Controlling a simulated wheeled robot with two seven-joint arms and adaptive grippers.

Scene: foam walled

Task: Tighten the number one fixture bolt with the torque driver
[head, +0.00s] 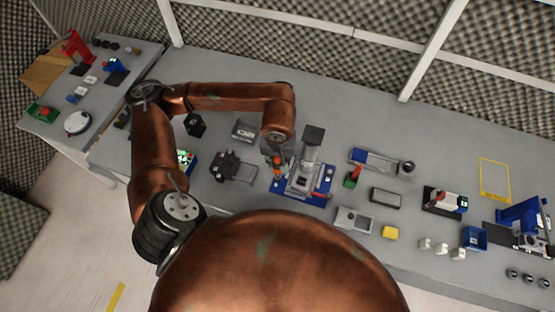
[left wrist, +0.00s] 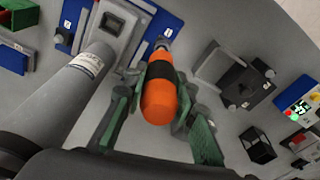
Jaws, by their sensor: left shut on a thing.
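The torque driver (left wrist: 159,100), orange with a black band, is held between the green-padded fingers of my left gripper (left wrist: 155,112). In the head view, the driver (head: 277,161) shows as a small orange patch below my left gripper (head: 277,152), at the left edge of the fixture. The fixture has a blue base plate (head: 318,198) with a grey block and a tall grey column (head: 311,146). In the left wrist view, the driver's metal tip points at the edge of the blue plate (left wrist: 163,21); whether it touches a bolt is unclear. My right gripper is out of view.
A dark clamp-like device (head: 229,168) and a grey tray (head: 244,130) are left of the fixture. Foam walls stand behind the bench.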

